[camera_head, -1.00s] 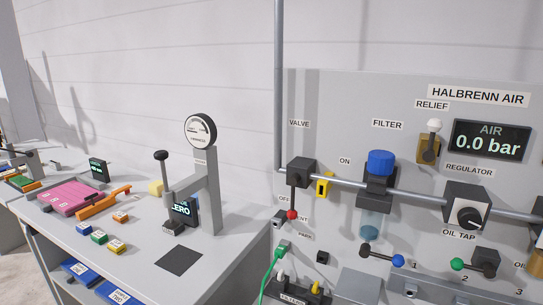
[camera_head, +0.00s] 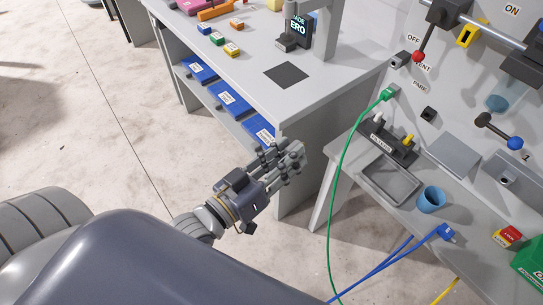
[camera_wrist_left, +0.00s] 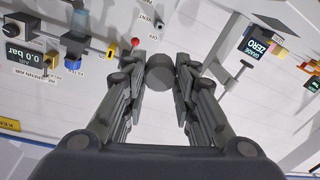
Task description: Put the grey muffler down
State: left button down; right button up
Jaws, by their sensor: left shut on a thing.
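The grey muffler (camera_wrist_left: 160,72) is a dark grey round piece in the left wrist view, between the two fingers of my left gripper (camera_wrist_left: 160,80). My left gripper is shut on it. In the head view my left gripper (camera_head: 282,160) is in the air in front of the near corner of the left bench. There its fingers hide most of the muffler, and I cannot make out its outline. My right gripper is not in view.
The left bench (camera_head: 330,80) has a dark square pad (camera_head: 287,75) and blue bins (camera_head: 229,100) below. The right ledge carries a filter rack (camera_head: 388,140), a grey tray (camera_head: 392,182), a blue cup (camera_head: 432,198) and a red box (camera_head: 508,237). A green hose (camera_head: 340,190) hangs between benches.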

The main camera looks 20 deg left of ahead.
pick_arm(q)
jog(key=w+d+r+m+g+h, duration=0.3)
jog(key=w+d+m+g+h, duration=0.2)
jog(key=d+m+g+h, duration=0.3)
jog(key=d+h, duration=0.1)
jog(key=d, duration=0.2)
jog(key=shift+w+d+r+m+g+h, duration=0.2)
jog(key=shift+d+m+g+h, duration=0.1)
jog(key=shift+g+h, duration=0.1)
dwell(0.5)
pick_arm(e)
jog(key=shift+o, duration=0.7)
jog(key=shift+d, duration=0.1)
